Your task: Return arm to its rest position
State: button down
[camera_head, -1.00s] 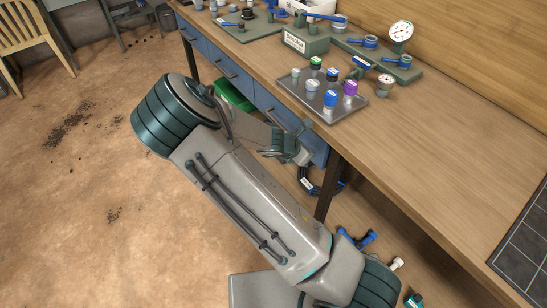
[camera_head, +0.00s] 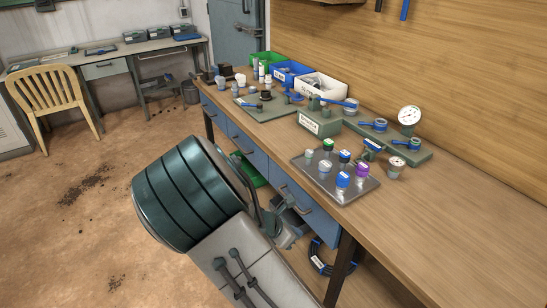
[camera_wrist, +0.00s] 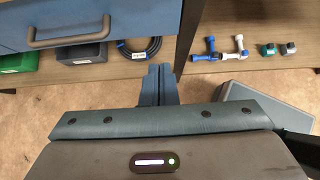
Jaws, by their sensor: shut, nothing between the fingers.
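My gripper (camera_wrist: 160,72) shows in the wrist view with its two blue-grey fingers together and nothing between them. It points toward the lower shelf under the workbench (camera_head: 440,230), apart from anything there. In the head view my arm is folded low in front of the bench, beside the blue drawers (camera_head: 302,212). My large arm joint and link hide most of the wrist there, and the fingertips cannot be made out.
On the bench stand a tray (camera_head: 365,191) of several capped jars, a green manifold with a gauge (camera_head: 410,116), and bins. Below, the shelf holds a cable coil (camera_wrist: 140,50), pipe fittings (camera_wrist: 222,52) and a green bin (camera_wrist: 18,62). The floor at left is open.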

jog(key=s+d+r+m+y, duration=0.2)
jog(key=s+r+m+y, duration=0.2)
jog(key=s+r+m, duration=0.5)
jog(key=s+d+r+m+g+y, duration=0.1)
jog(key=s+r+m+y, duration=0.3)
jog(key=s+r+m, duration=0.5)
jog(key=shift+s+d+r+m+p, duration=0.45)
jog(key=shift+r+m, duration=0.5)
jog(key=shift+m, duration=1.95)
jog(key=shift+w+d, duration=0.1)
